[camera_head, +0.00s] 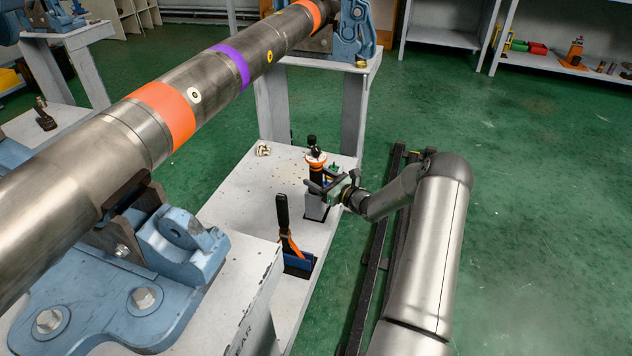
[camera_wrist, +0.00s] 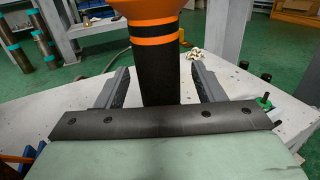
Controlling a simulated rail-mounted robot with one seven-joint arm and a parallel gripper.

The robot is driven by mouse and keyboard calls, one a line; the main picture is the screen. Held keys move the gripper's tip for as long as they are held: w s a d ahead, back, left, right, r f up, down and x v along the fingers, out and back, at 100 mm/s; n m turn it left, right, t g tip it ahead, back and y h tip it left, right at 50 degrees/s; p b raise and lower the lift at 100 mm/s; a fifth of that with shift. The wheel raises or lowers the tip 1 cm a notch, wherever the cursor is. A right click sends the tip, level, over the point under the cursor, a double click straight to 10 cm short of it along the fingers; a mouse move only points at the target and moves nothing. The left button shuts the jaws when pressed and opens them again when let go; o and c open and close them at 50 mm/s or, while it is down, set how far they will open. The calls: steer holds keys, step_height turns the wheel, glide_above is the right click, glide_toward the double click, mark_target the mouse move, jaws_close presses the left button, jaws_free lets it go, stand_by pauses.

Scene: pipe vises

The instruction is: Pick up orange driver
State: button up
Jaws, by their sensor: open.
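The orange driver (camera_head: 315,161) stands upright in a grey holder (camera_head: 316,207) on the low grey bench, with a black top, an orange collar and a dark shaft. In the wrist view the orange driver (camera_wrist: 153,60) shows as a wide orange part above a black shaft with orange bands. My gripper (camera_head: 318,185) is at the shaft, below the collar. In the wrist view my gripper (camera_wrist: 160,78) is open, one finger on each side of the shaft, with visible gaps. The shaft's lower end is hidden behind the gripper body.
A black-handled tool with orange parts (camera_head: 285,228) stands in a blue holder (camera_head: 299,262) nearer on the bench. A large pipe (camera_head: 180,100) rests on blue vises (camera_head: 170,262) to the left. A small pale object (camera_head: 263,149) lies at the bench's back. Green floor at right is mostly clear.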

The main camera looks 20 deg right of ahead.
steer(key=shift+w+a, duration=0.35)
steer(key=shift+w, duration=0.25)
steer(key=c, duration=1.3)
steer(key=shift+r, duration=0.15)
steer(key=shift+c, duration=0.2)
steer(key=shift+r, duration=0.1)
step_height(320, 180, up, 18)
steer(key=p, duration=0.5)
